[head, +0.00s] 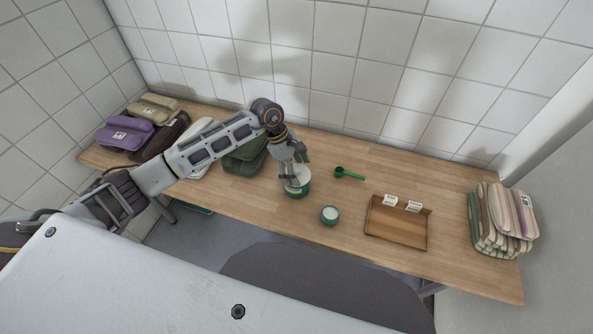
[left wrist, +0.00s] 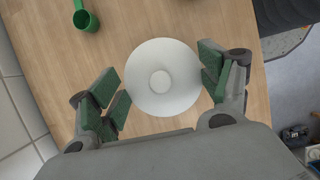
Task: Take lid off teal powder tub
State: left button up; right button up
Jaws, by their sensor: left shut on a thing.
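The teal powder tub (head: 298,191) stands on the wooden table, partly hidden by my left gripper. Its round white lid (left wrist: 160,96) with a small raised centre knob fills the middle of the left wrist view and hides the tub there. My left gripper (head: 293,167) reaches down over the tub from above. In the left wrist view the left gripper's green-padded fingers (left wrist: 166,92) are at opposite sides of the lid rim, shut on it. I cannot tell whether the lid rests on the tub or is slightly above it. My right gripper is not in view.
A green scoop (head: 348,174) and a small teal cup with white contents (head: 329,215) are close by. A wooden tray (head: 397,236) with white cards is to the right. Folded striped cloths (head: 500,222) are at the right end; a green bundle (head: 244,156) lies left of the tub.

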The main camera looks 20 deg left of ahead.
aim_at(297, 169)
pick_arm(q)
jog(key=shift+r, duration=0.6)
grip_shut()
notch_tip(297, 169, up, 9)
jog(key=shift+f+b, duration=0.2)
jog(key=shift+b, duration=0.2)
